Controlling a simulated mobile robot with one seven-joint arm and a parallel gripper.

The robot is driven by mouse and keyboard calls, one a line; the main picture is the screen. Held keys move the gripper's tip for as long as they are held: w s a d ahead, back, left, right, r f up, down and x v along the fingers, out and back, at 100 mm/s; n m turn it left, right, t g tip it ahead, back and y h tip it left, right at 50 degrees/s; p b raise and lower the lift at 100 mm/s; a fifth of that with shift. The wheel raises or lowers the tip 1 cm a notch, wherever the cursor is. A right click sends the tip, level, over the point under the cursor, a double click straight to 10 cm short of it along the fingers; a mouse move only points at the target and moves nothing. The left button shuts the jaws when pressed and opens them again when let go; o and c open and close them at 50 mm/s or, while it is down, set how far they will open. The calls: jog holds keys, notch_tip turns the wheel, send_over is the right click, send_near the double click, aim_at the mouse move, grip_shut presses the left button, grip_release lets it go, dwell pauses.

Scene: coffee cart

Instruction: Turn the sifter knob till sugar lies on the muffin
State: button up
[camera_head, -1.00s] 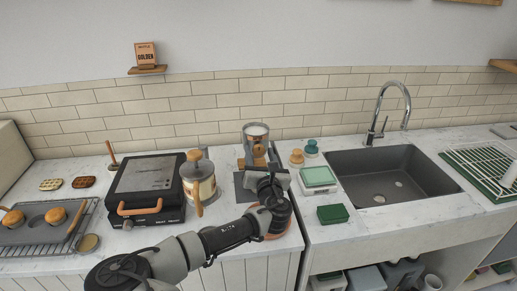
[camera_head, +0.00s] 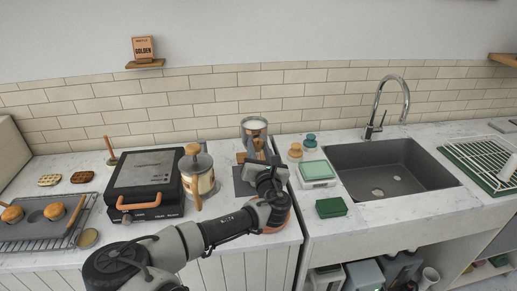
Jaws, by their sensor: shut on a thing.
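The sifter (camera_head: 254,127), a clear-topped hopper with white sugar, stands at the back of the counter on a dark base (camera_head: 241,183). My gripper (camera_head: 259,158) is at the front of the sifter, shut on its knob. The gripper and wrist cover most of the knob, and only small orange-brown parts show around the fingers. The space below the sifter outlet is hidden by my arm, so I cannot see a muffin or any sugar on one there.
A black waffle iron (camera_head: 148,183) and a lidded jar (camera_head: 199,175) stand left of my arm. A tray with round baked items (camera_head: 55,211) is far left. A scale (camera_head: 316,173), green box (camera_head: 331,208) and sink (camera_head: 385,180) are right. A terracotta dish (camera_head: 282,224) lies partly under my arm.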

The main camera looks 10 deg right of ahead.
jog(key=m, duration=0.4)
jog(key=shift+b, duration=0.3)
jog(key=m+b, duration=0.1)
jog(key=m, duration=0.4)
jog(key=m+b, duration=0.1)
jog(key=m, duration=0.3)
jog(key=shift+d+b, duration=0.1)
jog(key=shift+b, duration=0.3)
jog(key=m+b, duration=0.2)
jog(key=m, duration=0.2)
jog(key=m+b, duration=0.4)
jog(key=shift+m, duration=0.3)
jog(key=m+b, duration=0.3)
jog(key=b, duration=0.1)
jog(key=shift+f+m, duration=0.15)
jog(key=shift+m, duration=0.15)
jog(key=m+b, duration=0.4)
jog(key=b, duration=0.2)
jog(key=m+b, duration=0.3)
jog(key=shift+r+b, duration=0.2)
jog(key=shift+b, duration=0.2)
jog(key=shift+m, duration=0.4)
